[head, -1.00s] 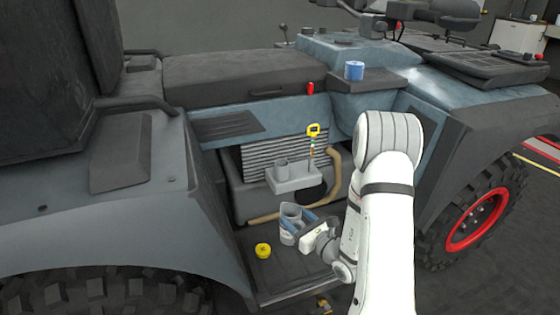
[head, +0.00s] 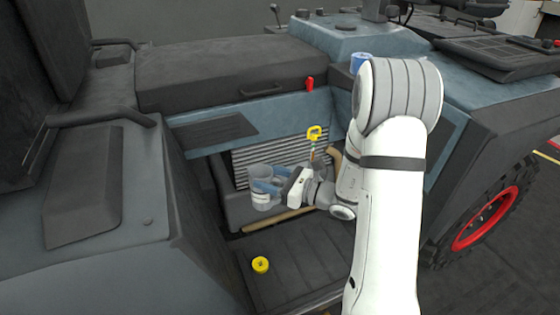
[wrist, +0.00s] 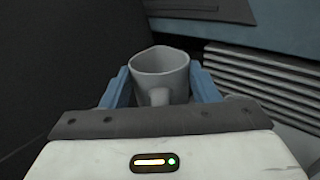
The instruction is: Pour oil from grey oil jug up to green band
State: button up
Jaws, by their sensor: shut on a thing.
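The grey oil jug (head: 262,201) is held off the black step, about upright, in front of the engine bay. My gripper (head: 268,186) is shut on it, with blue fingers on either side. In the wrist view the jug (wrist: 160,62) stands between the fingers (wrist: 158,88), its open mouth up and its handle towards the camera; I cannot make out the oil level inside. A dipstick with a yellow loop handle (head: 315,133) stands behind my gripper, with small coloured bands below the loop. The grey filler box seen earlier is mostly hidden behind my gripper and the jug.
A yellow cap (head: 260,264) lies on the black step (head: 295,262). A grille (head: 275,160) and tan hose (head: 280,219) are close behind the jug. A blue container (head: 359,63) on the ledge is partly covered by my arm. The left fender (head: 110,220) borders the bay.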

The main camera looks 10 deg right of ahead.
jog(key=shift+w+d+r, duration=0.1)
jog(key=shift+d, duration=0.05)
jog(key=w+d+m+p, duration=0.4)
jog(key=w+m+p, duration=0.1)
jog(key=m+p, duration=0.6)
jog(key=shift+w+r+m, duration=0.3)
jog(key=shift+r+m, duration=0.1)
dwell(0.5)
jog(key=shift+d+m, duration=0.15)
jog(key=shift+m, duration=0.25)
jog(key=shift+w+d+f+m+p, duration=0.1)
jog(key=shift+w+f+m+p, duration=0.15)
jog(key=shift+f+m, duration=0.5)
dwell(0.4)
jog(key=shift+d+r+m+p, duration=0.1)
jog(key=shift+r+m+p, duration=0.2)
jog(key=shift+m+p, duration=0.35)
jog(key=shift+s+a+p, duration=0.25)
jog(key=shift+s+p, duration=0.05)
dwell(0.7)
jog(key=shift+w+d+r+m+p, duration=0.1)
jog(key=shift+w+d+m+p, duration=0.1)
jog(key=shift+m+p, duration=0.9)
dwell(1.5)
